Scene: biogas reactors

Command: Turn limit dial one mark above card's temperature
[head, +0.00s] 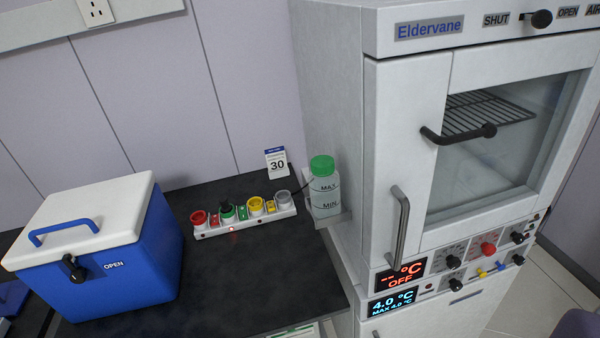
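A small white card (277,164) with a blue header and a large "30" stands at the back of the dark bench; its smaller print is too small to read. The control panel of the white Eldervane cabinet is at the lower right. It has a black dial with white marks around it (453,262), a red knob (488,249) and another black knob (517,237). A lower row has a second black dial (455,284). I cannot tell which is the limit dial or read its pointer. My gripper is not in view.
A red display (401,275) reads "-- °C OFF"; a cyan one (392,302) reads "4.0 °C MAX 4.0 °C". A door handle (398,228) juts out left of the dials.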

